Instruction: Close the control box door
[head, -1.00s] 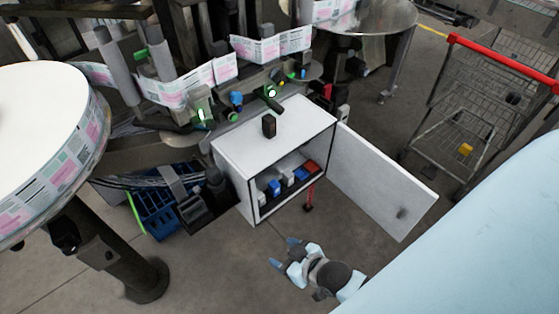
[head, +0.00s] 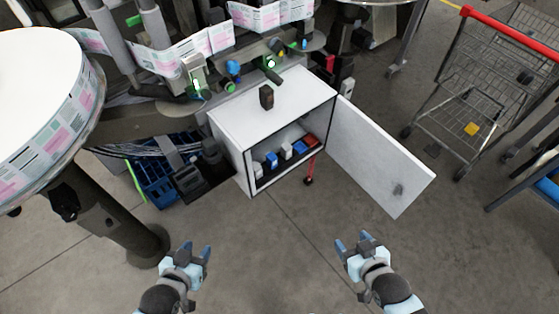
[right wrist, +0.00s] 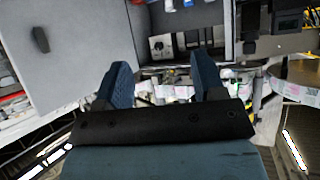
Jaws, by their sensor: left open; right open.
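The white control box (head: 228,150) stands under the labeller in the head view, its front open. Several blue, white and red parts show inside it. Its door (head: 372,155) is swung wide open to the right, with a dark handle (head: 398,190) near its free edge. My right gripper (head: 356,238) is open and empty, in front of the door and below it in the picture, apart from it. In the right wrist view the fingers (right wrist: 165,85) are spread, with the door panel (right wrist: 80,50) at upper left. My left gripper (head: 196,252) is open and empty, left of and in front of the box.
A wire cart (head: 490,80) with a red handle stands at the right. A blue crate (head: 150,185) and cables sit left of the box. A large label reel (head: 40,110) is at the far left. The floor (head: 275,235) before the box is clear.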

